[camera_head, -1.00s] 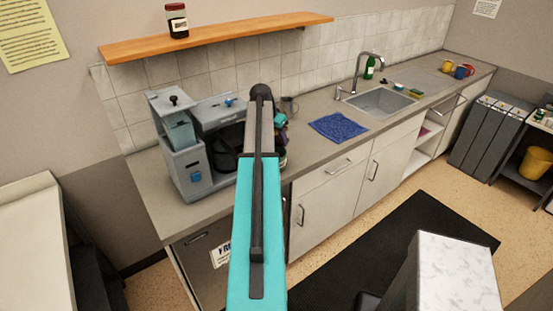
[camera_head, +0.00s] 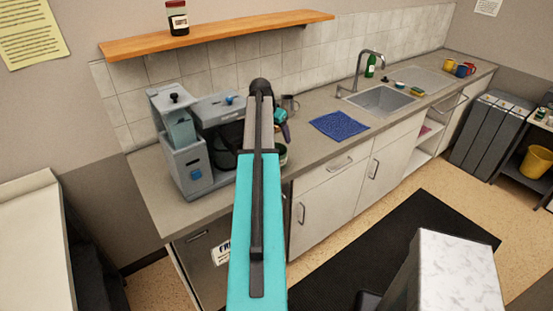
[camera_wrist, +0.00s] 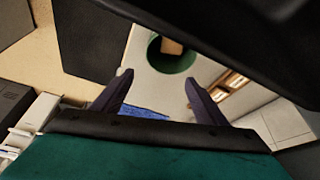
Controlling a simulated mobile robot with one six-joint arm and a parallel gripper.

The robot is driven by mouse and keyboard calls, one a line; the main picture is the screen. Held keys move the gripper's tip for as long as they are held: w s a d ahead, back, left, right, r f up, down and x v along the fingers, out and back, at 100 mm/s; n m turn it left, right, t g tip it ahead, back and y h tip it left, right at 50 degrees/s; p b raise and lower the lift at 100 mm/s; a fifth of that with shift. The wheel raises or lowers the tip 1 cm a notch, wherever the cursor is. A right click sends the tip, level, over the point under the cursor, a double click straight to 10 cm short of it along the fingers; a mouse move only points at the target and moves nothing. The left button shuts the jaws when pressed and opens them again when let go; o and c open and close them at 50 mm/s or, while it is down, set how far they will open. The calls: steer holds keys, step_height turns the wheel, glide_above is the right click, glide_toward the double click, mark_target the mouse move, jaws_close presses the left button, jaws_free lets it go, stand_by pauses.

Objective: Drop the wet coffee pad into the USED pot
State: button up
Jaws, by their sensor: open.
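A dark green round pot (camera_wrist: 181,62) shows beyond my fingers in the wrist view, with a tan-brown piece (camera_wrist: 172,46) at its opening. I cannot tell whether that piece is the wet coffee pad, and no label USED is readable. In the head view a dark green pot (camera_head: 283,157) is mostly hidden behind my arm, on the counter beside the coffee machine (camera_head: 187,160). My gripper (camera_wrist: 157,77) is open with nothing between its fingers. In the head view it is partly hidden behind my arm, above the counter near the pot.
A blue cloth (camera_head: 338,125) lies on the counter (camera_head: 330,98) to the right, before the sink (camera_head: 380,101). A metal jug (camera_head: 291,104) stands behind my gripper. A wooden shelf (camera_head: 225,33) with a jar (camera_head: 177,18) hangs above.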

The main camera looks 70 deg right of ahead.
steer(key=b+v, duration=0.4)
steer(key=v, duration=0.8)
steer(key=shift+r, duration=0.3)
steer(key=shift+a, duration=0.1)
stand_by(0.6)
